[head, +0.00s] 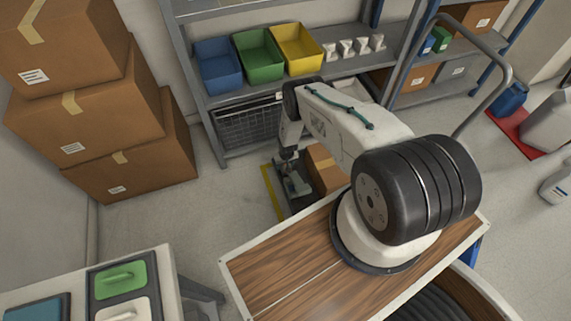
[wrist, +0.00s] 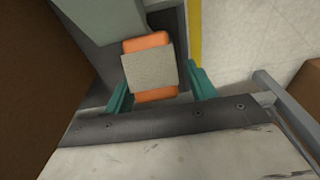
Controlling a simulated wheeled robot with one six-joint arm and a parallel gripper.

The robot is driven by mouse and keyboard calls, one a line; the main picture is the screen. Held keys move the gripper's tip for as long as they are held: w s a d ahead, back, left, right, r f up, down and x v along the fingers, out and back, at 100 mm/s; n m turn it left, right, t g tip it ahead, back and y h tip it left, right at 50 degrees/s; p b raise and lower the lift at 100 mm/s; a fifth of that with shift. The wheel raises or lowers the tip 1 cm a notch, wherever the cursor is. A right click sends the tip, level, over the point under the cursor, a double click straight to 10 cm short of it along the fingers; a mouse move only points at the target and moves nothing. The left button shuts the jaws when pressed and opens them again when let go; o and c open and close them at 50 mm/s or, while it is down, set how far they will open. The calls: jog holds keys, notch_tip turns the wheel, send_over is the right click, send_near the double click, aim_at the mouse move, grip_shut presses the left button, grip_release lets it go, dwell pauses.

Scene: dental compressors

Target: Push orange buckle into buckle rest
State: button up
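The orange buckle (wrist: 155,95) shows in the wrist view as an orange block with a pale grey piece across its middle. It lies at the grey-green body (wrist: 105,22) of a low unit, over a dark base. My gripper's two teal fingers (wrist: 161,92) stand on either side of the buckle. A gap shows at the right finger; the left finger is close to the buckle's edge, and I cannot tell if it touches. In the head view my gripper (head: 288,156) points down over the small grey unit (head: 297,187) on the floor. I cannot make out the buckle rest.
A cardboard box (head: 326,170) stands right beside the unit, and a yellow floor line (head: 271,190) runs on its left. A shelf with blue, green and yellow bins (head: 258,55) is behind. Stacked boxes (head: 120,160) stand at the left, with clear floor between.

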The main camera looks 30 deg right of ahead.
jog(key=shift+s+a+r, duration=0.1)
jog(key=shift+s+r, duration=0.05)
jog(key=shift+r, duration=1.15)
jog(key=shift+s+d+r, duration=0.1)
jog(key=shift+s+r, duration=0.05)
jog(key=shift+r, duration=1.15)
jog(key=shift+s+a+r, duration=0.1)
jog(key=shift+s+r, duration=0.05)
jog(key=shift+r, duration=1.15)
